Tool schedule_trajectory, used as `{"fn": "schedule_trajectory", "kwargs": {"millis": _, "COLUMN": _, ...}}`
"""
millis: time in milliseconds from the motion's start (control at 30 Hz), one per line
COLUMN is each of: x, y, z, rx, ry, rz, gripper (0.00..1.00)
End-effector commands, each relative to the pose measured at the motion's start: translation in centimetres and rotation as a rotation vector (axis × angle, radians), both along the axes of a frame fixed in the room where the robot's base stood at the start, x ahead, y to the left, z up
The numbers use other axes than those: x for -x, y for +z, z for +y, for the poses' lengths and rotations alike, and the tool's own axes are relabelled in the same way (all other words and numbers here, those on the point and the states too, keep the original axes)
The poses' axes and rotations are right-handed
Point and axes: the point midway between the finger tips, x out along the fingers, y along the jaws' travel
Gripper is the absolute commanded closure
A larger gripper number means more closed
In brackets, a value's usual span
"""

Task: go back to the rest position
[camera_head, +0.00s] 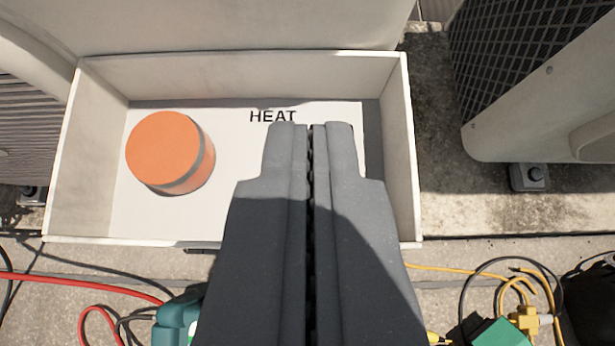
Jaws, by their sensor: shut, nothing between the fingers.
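My gripper (311,128) is shut and empty, its two grey fingers side by side in the middle of the camera view. It is over an open white box (78,160) whose floor carries the word "HEAT". An orange cylinder with a grey band (168,150) stands inside the box on the left, apart from my fingers. The fingers hide part of the box floor and its near wall. How high the fingertips are above the box floor is hard to tell.
Condenser units stand at the right (550,70) and left (30,130). Red hoses (90,281), a teal object (178,322), yellow cables (525,295) and a green object (500,333) lie in front of the box. Bare concrete (440,200) shows right of the box.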

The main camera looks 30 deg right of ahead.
Motion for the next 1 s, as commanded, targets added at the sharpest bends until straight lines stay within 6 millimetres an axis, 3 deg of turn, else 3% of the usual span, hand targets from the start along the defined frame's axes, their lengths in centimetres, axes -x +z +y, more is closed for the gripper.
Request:
{"fn": "schedule_trajectory", "kwargs": {"millis": 133, "x": 0.4, "y": 0.9, "z": 0.4, "rx": -0.001, "ry": 0.001, "rz": -0.002, "gripper": 1.00}}
{"fn": "schedule_trajectory", "kwargs": {"millis": 733, "x": 0.1, "y": 1.7, "z": 0.6, "rx": -0.013, "ry": 0.009, "rz": -0.013, "gripper": 1.00}}
{"fn": "schedule_trajectory", "kwargs": {"millis": 867, "x": -1.6, "y": 4.8, "z": 1.6, "rx": -0.067, "ry": 0.051, "rz": -0.062, "gripper": 1.00}}
{"fn": "schedule_trajectory", "kwargs": {"millis": 1000, "x": -4.1, "y": 10.9, "z": 3.3, "rx": -0.150, "ry": 0.133, "rz": -0.145, "gripper": 1.00}}
